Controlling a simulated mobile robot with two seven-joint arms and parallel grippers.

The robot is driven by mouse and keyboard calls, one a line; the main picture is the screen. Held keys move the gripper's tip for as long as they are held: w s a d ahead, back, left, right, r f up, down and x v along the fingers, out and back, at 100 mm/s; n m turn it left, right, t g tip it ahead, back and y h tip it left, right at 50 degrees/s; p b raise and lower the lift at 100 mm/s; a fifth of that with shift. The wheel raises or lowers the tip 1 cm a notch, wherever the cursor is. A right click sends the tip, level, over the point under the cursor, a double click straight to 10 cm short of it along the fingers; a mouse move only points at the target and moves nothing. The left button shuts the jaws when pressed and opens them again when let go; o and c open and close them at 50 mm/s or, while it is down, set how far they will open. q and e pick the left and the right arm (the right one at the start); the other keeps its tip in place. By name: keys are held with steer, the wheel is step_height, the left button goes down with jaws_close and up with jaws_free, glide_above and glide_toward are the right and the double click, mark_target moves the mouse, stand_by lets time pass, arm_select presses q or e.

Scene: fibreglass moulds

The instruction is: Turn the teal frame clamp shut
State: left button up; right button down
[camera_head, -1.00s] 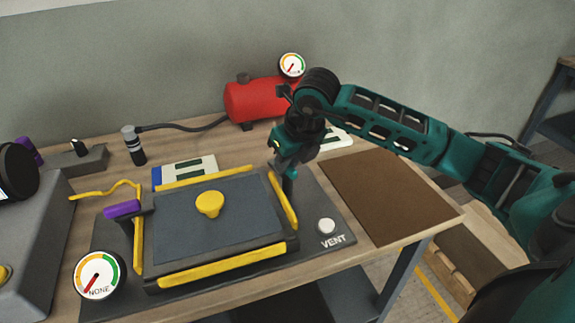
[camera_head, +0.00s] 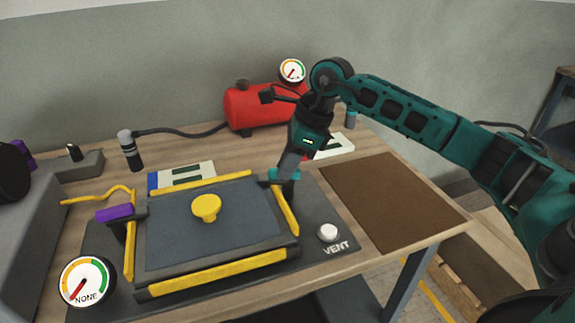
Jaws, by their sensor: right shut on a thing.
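The teal frame clamp (camera_head: 273,176) stands at the back right corner of the dark mould frame. Its short teal handle lies roughly level, and its dark post shows below. My right gripper (camera_head: 284,174) comes down tilted from the upper right and is shut on the handle, hiding part of it. The dark flat mould (camera_head: 175,236) has a yellow knob (camera_head: 206,207) on top and yellow strips on its sides. A purple clamp (camera_head: 115,213) is at the frame's left side. My left gripper is out of view.
A gauge (camera_head: 87,281) reading NONE stands front left, and a VENT button (camera_head: 329,232) front right. A red tank (camera_head: 262,108) with a gauge (camera_head: 292,70) stands behind. A brown board (camera_head: 390,200) lies right. A grey box (camera_head: 35,225) is at left.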

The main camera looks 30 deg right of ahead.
steer(key=shift+n+g, duration=0.3)
steer(key=shift+n, duration=0.4)
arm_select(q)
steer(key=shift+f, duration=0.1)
arm_select(e)
steer(key=shift+n, duration=0.6)
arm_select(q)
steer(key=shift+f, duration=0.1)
arm_select(e)
steer(key=shift+g+y, duration=0.3)
steer(key=c, duration=1.1)
jaws_free()
arm_select(q)
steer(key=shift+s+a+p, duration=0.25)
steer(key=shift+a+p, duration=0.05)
steer(key=shift+p, duration=0.05)
arm_select(e)
steer(key=v, duration=1.3)
steer(key=shift+a, duration=0.15)
